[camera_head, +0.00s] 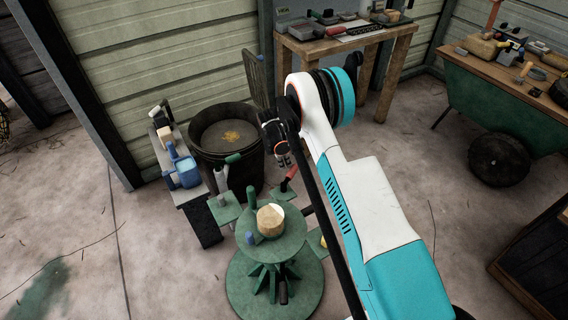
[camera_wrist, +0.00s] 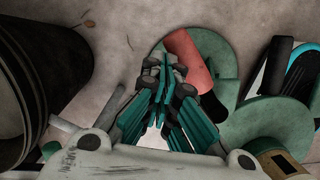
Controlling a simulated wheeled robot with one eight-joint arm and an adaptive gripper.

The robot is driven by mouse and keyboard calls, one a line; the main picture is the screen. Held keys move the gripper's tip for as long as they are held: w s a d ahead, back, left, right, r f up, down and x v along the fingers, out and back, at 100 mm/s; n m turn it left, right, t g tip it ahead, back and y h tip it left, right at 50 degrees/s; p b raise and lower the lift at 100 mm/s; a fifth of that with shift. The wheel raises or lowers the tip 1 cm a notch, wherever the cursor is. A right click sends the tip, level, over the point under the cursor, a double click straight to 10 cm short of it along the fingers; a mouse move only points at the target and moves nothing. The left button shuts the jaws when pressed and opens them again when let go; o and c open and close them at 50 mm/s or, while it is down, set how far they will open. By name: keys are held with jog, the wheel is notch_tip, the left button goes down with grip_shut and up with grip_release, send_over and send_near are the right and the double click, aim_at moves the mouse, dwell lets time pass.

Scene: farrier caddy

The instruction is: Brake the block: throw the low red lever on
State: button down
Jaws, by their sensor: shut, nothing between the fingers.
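The green block stand (camera_head: 291,247) stands on the floor in the head view, with a round base and several small side plates. The low red lever (camera_head: 291,173) shows at its far side, just below my gripper (camera_head: 279,150). In the wrist view the red lever (camera_wrist: 189,60) lies tilted over a green plate (camera_wrist: 220,50), its dark end towards the lower right. My gripper (camera_wrist: 163,68) is shut and empty, its fingertips just left of the lever. I cannot tell whether they touch it. My arm hides part of the stand's right side.
A dark bucket (camera_head: 250,172) stands close behind the stand, and also at left in the wrist view (camera_wrist: 75,50). A low bench (camera_head: 192,192) with blue bottles is left of it. A wooden table (camera_head: 345,45) and green cart (camera_head: 480,95) stand behind. Left floor is clear.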

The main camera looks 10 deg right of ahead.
jog(key=v, duration=1.2)
dwell(0.5)
jog(key=s+d+r+m+t+y, duration=0.15)
jog(key=s+r+m, duration=0.5)
jog(key=r, duration=0.75)
jog(key=s+d+r+m+t, duration=0.25)
jog(key=s+r, duration=0.65)
jog(key=r, duration=0.5)
jog(key=s+r+m+t+y, duration=0.1)
jog(key=s+m, duration=0.9)
jog(key=s, duration=1.4)
jog(key=shift+s+d+r+t, duration=0.3)
jog(key=shift+r+t, duration=0.4)
jog(key=shift+t, duration=0.3)
